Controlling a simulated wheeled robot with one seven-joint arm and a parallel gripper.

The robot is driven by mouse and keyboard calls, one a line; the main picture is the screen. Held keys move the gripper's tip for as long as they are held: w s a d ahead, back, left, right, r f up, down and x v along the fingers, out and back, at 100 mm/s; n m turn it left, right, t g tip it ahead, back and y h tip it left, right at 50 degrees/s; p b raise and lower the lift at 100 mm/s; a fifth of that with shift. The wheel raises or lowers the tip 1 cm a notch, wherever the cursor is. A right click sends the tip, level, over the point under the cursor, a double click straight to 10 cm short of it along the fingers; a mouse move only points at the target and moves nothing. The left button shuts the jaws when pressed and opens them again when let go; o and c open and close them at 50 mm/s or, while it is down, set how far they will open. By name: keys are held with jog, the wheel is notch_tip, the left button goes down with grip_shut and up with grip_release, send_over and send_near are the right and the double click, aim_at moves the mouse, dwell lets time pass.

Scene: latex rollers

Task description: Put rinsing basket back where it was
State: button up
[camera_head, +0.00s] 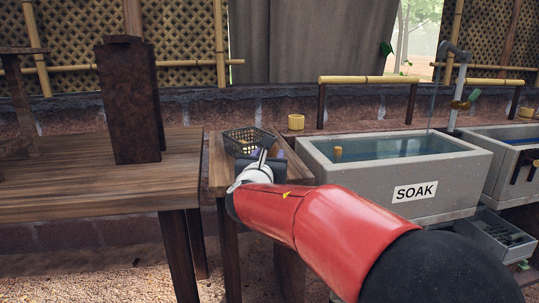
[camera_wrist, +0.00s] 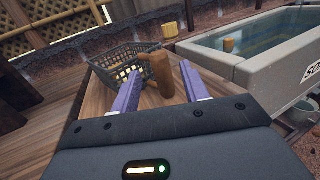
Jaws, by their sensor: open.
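The rinsing basket (camera_head: 246,139) is a dark mesh basket standing on the narrow wooden table beside the soak tub. In the wrist view the basket (camera_wrist: 118,62) lies just beyond my fingertips, with pale yellowish pieces showing inside. My gripper (camera_wrist: 160,76) is open, with two purple fingers pointing toward the basket's near side. A brown wooden piece (camera_wrist: 161,72), like a handle, stands up between the fingers near the basket's right end. I cannot tell whether it belongs to the basket. In the head view my gripper (camera_head: 264,158) partly hides the table top in front of the basket.
The grey soak tub (camera_head: 440,175), full of water, stands to the right. A wide wooden table (camera_head: 90,185) is on the left, with a dark brown block (camera_head: 128,105) on it. A small yellow cup (camera_head: 296,122) sits on the back ledge.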

jog(key=s+a, duration=0.1)
jog(key=s, duration=0.9)
jog(key=s+d+f+m+g+h, duration=0.2)
jog(key=s+d+f+m+g, duration=0.15)
jog(key=d+m, duration=0.35)
jog(key=s+d+f+m+g+h, duration=0.1)
jog(key=s+d+f+m+g, duration=0.2)
jog(key=s+d+m, duration=0.35)
jog(key=s+d+f+m+g+h, duration=0.25)
jog(key=d+m, duration=0.25)
jog(key=d, duration=0.5)
jog(key=s+f+m+g+y, duration=0.1)
jog(key=s+f+m+y, duration=0.2)
jog(key=s+m, duration=0.4)
jog(key=s+a+f+m+g+y, duration=0.1)
jog(key=s+f+m+y, duration=0.3)
jog(key=m, duration=0.5)
jog(key=s+f+g+b, duration=0.1)
jog(key=s+f, duration=0.1)
jog(key=s, duration=0.1)
jog(key=shift+s+a+f+g, duration=0.15)
jog(key=shift+a+f+g, duration=0.1)
jog(key=shift+a+g, duration=0.05)
jog(key=shift+y, duration=0.25)
